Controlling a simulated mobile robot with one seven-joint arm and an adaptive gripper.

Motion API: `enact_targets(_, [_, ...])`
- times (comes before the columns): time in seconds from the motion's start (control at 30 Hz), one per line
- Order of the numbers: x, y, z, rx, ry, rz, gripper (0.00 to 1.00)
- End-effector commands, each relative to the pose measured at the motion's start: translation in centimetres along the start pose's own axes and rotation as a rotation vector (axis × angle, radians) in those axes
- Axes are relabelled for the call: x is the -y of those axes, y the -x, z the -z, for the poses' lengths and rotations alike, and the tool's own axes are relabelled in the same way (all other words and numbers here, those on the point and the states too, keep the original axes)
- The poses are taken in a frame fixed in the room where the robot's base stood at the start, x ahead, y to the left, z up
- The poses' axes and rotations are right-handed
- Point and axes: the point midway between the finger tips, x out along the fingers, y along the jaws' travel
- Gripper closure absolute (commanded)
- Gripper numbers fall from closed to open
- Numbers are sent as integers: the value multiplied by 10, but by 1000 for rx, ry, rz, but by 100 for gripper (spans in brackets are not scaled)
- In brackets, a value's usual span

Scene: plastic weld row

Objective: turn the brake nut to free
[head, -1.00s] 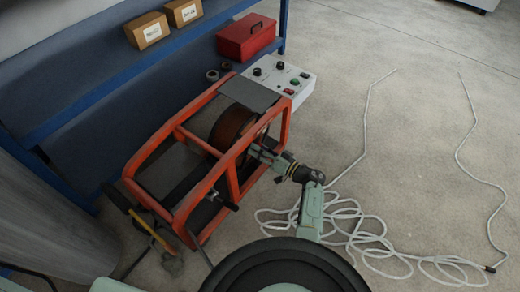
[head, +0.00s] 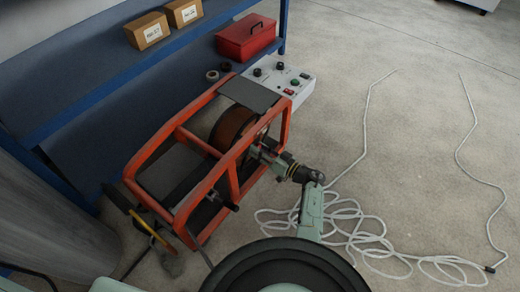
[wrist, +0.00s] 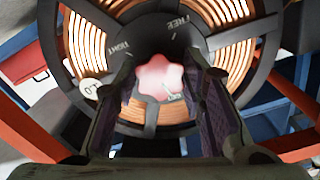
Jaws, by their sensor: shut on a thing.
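The brake nut (wrist: 160,78) is a pinkish-red lobed knob at the hub of a reel wound with copper-coloured wire (wrist: 235,58). In the wrist view the dark hub plate around it reads FREE at upper right and TIGHT at upper left. My gripper (wrist: 160,72) has one finger on each side of the nut and is shut on it. In the head view my gripper (head: 258,152) reaches the reel's side (head: 230,127) from the right, and the nut is hidden there. A small mark below the nut is too blurred to read.
An orange frame (head: 232,181) surrounds the reel, its bars close to my gripper. A control box (head: 283,80) stands behind it. A blue shelf holds a red toolbox (head: 246,37) and two cartons. Loose pale cable (head: 350,228) lies on the floor to the right.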

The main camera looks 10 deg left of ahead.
Motion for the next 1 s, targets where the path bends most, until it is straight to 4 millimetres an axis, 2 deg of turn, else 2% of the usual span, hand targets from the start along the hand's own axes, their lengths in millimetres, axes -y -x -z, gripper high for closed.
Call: enact_targets(1.0, [-1, 0, -1, 0, 936, 0, 91])
